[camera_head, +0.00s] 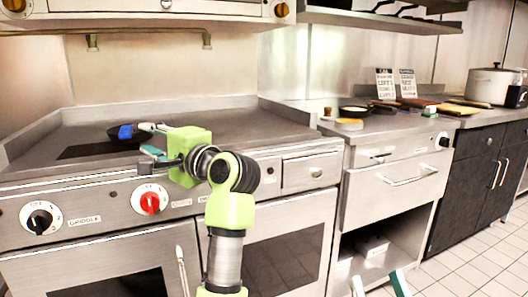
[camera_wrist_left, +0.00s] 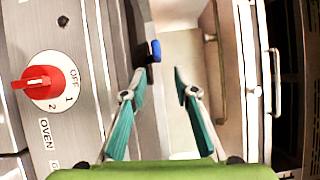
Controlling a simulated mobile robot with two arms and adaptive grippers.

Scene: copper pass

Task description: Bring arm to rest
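My left gripper (camera_head: 138,143) hangs over the front part of the steel range (camera_head: 235,123), left of the green wrist block. In the left wrist view its two teal fingers (camera_wrist_left: 164,72) stand apart, with nothing between them. A small blue piece with a dark end (camera_wrist_left: 155,50) shows close to the left fingertip there; blue also shows by the gripper in the head view (camera_head: 125,132). I cannot tell whether it touches. My right gripper (camera_head: 379,282) shows only as two teal-and-white fingertips at the bottom edge, spread apart and empty; its arm is out of view.
A side counter to the right holds a small pan (camera_head: 355,109), boards and two signs (camera_head: 385,83). A large pot (camera_head: 492,85) stands further right. Tiled floor (camera_head: 470,262) is clear.

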